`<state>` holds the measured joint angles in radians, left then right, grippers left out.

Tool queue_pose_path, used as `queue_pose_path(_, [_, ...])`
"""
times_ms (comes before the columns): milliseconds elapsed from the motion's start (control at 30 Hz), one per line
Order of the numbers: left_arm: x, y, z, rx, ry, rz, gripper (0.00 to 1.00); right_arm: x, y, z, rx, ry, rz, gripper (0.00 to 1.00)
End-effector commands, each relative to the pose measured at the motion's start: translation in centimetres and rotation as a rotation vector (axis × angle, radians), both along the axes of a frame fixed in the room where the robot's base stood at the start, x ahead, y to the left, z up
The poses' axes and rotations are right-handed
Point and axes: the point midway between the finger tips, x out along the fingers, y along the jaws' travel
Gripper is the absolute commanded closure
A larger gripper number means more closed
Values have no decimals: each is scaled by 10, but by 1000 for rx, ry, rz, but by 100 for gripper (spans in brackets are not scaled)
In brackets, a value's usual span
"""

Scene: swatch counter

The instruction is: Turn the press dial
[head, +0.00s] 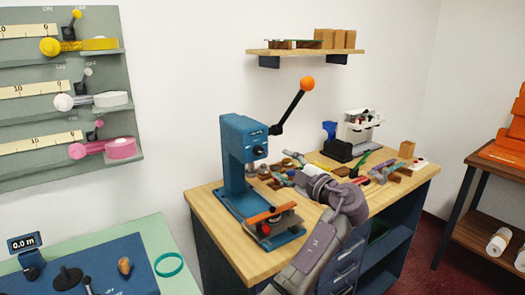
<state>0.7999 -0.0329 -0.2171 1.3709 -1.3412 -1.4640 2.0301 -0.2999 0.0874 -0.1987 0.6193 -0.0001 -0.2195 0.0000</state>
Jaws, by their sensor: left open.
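A blue lever press (238,155) stands on the left part of the wooden workbench. Its black lever (291,112) rises to the right and ends in an orange ball knob (307,84). A short orange bar (268,215) lies across a grey part on the press base. I cannot clearly tell which part of the press is the dial. My left gripper (287,168) is open, just right of the press column at about ram height in the picture. Its grey arm rises from the bottom and hides part of the bench. Its fingertips are small and blend with items behind. My right gripper is out of view.
The wooden workbench (222,255) has several small tools and blocks behind my arm. A white and black machine (357,130) stands at its back. A wall shelf (300,51) hangs above. A green counter (160,232) is at lower left, a dark rack (470,200) at right.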

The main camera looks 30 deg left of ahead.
Motion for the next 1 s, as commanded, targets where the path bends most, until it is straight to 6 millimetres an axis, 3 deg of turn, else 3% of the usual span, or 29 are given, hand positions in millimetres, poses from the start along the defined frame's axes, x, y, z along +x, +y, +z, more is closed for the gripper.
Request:
queue_pose_path(167, [15,39,4,3,3,4,44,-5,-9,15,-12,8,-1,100])
queue_pose_path(400, [31,78,3,1,4,1,44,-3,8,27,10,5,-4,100])
queue_pose_path(600, [38,92,1,0,3,1,44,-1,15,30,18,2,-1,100])
queue_pose_path(900, [39,94,0,0,2,-1,44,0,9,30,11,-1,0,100])
queue_pose_path(1000, [39,94,0,0,2,-1,59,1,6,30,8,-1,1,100])
